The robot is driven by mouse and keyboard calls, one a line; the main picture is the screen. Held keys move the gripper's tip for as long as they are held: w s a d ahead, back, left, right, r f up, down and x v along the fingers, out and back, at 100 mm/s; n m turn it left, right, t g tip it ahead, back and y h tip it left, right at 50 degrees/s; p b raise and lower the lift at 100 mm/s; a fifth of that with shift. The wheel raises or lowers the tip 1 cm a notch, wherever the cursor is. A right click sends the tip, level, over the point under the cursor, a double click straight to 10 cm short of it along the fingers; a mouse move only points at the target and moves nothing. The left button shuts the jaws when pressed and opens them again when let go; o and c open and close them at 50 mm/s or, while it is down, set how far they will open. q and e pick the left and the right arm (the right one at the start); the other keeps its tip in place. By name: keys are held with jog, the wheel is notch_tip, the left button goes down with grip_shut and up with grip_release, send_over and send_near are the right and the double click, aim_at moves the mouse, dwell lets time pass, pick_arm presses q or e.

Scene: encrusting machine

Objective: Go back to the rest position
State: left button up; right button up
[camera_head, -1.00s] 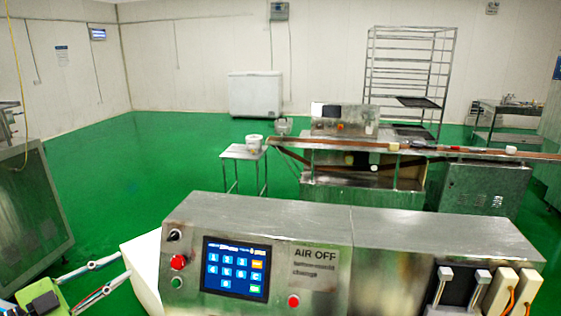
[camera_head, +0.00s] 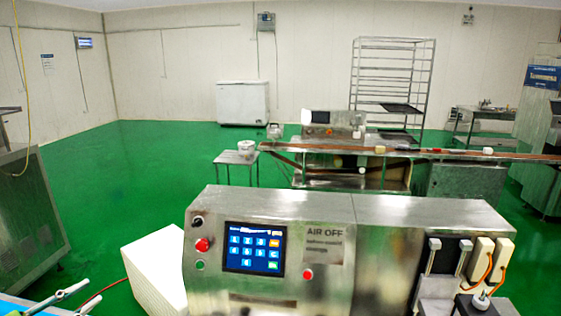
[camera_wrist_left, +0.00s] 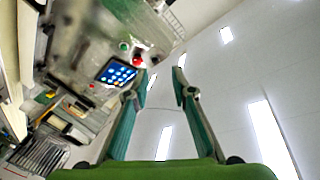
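The encrusting machine (camera_head: 390,215) stands in front of me, a steel housing with a lit blue touch screen (camera_head: 254,248), a red button (camera_head: 202,244) and an "AIR OFF" label. My left gripper (camera_head: 78,297) shows only in part at the lower left corner of the head view, left of the machine and apart from it. In the left wrist view its two fingers (camera_wrist_left: 161,75) stand apart with nothing between them. The machine panel shows beyond them, tilted, at the upper left there. My right gripper is in neither view.
A white block-like box (camera_head: 157,268) stands against the machine's left side. A steel cabinet (camera_head: 30,215) is at the left edge. Behind are a small table (camera_head: 237,157), a conveyor line (camera_head: 400,152) and a tall rack (camera_head: 392,80). Green floor (camera_head: 130,185) lies clear at left.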

pick_arm(q)
jog(key=s+a+f+n+y+b, duration=0.1)
jog(key=s+a+f+n+y, duration=0.1)
jog(key=a+f, duration=0.35)
jog(key=s+a+f+n+g+y+b, duration=0.1)
jog(key=a+f+n+y, duration=0.1)
jog(key=f, duration=0.7)
jog(key=s+a+f+n+y, duration=0.2)
jog(key=a+f+y, duration=0.1)
jog(key=f, duration=0.4)
jog(key=s+f+n+g+y+b, duration=0.1)
jog(key=s+f+n+g, duration=0.1)
jog(key=s+f, duration=0.65)
jog(key=s+f+n+g+y+b, duration=0.1)
jog(key=s+f+g, duration=0.15)
jog(key=f, duration=1.15)
jog(key=s+d+f+n+g+b, duration=0.1)
jog(key=s+d+f+g+b, duration=0.15)
jog(key=s+d+f, duration=0.85)
jog(key=s+d+f+n+g+b, duration=0.1)
jog(key=s+d+f+g, duration=0.3)
jog(key=s+d+f, duration=0.65)
jog(key=s+d+f+g+h, duration=0.1)
jog(key=s+d+f+g, duration=0.1)
jog(key=s+d+f, duration=0.5)
jog(key=shift+s+d+m+g+h, duration=0.3)
jog(key=shift+s+d+g, duration=0.1)
jog(key=shift+s+d, duration=0.8)
